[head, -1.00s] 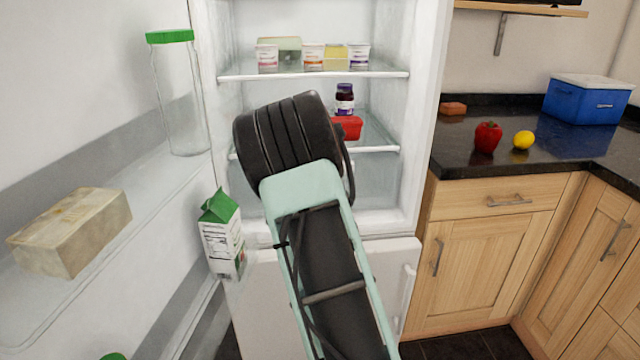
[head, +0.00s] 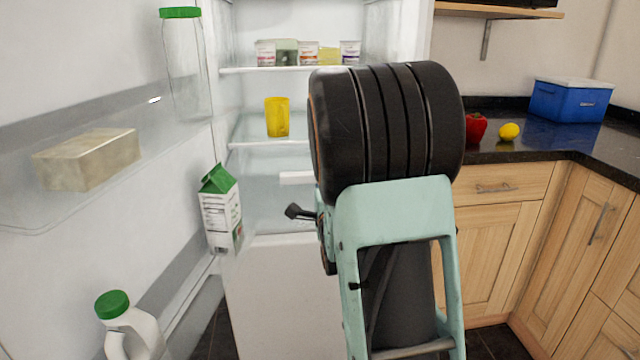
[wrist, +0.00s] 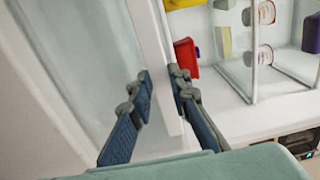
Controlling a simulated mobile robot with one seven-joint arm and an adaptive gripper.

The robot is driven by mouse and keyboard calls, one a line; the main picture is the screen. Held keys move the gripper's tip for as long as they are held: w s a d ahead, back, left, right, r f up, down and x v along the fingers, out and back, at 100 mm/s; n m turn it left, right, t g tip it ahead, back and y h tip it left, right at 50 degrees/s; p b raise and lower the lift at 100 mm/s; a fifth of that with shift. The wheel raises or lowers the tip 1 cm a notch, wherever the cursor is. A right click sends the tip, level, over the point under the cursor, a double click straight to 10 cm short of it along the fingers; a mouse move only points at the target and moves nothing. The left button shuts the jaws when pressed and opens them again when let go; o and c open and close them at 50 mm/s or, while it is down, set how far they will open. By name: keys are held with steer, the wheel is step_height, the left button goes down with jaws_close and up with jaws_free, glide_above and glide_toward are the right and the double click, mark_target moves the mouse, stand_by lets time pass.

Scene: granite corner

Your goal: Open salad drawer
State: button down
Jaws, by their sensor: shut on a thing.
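The salad drawer (head: 270,205) is a pale, translucent bin low in the open fridge, with a white strip (head: 296,177) along its top front edge. My arm hides its right part in the head view. In the wrist view, a translucent panel (wrist: 85,60) lies left of a long white strip (wrist: 153,35). My gripper (wrist: 162,88) has one blue-padded finger on each side of this strip and is shut on it. How far the drawer is out is unclear.
The open fridge door on the left holds a glass jar (head: 184,70), a block (head: 88,158), a green-topped carton (head: 220,210) and a jug (head: 130,325). A yellow cup (head: 277,117) stands on the shelf above the drawer. Wooden cabinets (head: 500,235) stand at the right.

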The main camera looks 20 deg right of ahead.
steer(key=shift+s+a+f, duration=0.2)
steer(key=shift+s+f, duration=0.15)
steer(key=shift+s, duration=0.35)
steer(key=c, duration=1.9)
jaws_free()
steer(key=shift+r, duration=0.15)
steer(key=v, duration=0.7)
steer(key=shift+s, duration=0.25)
steer(key=shift+w+a+r, duration=0.1)
steer(key=shift+r, duration=0.05)
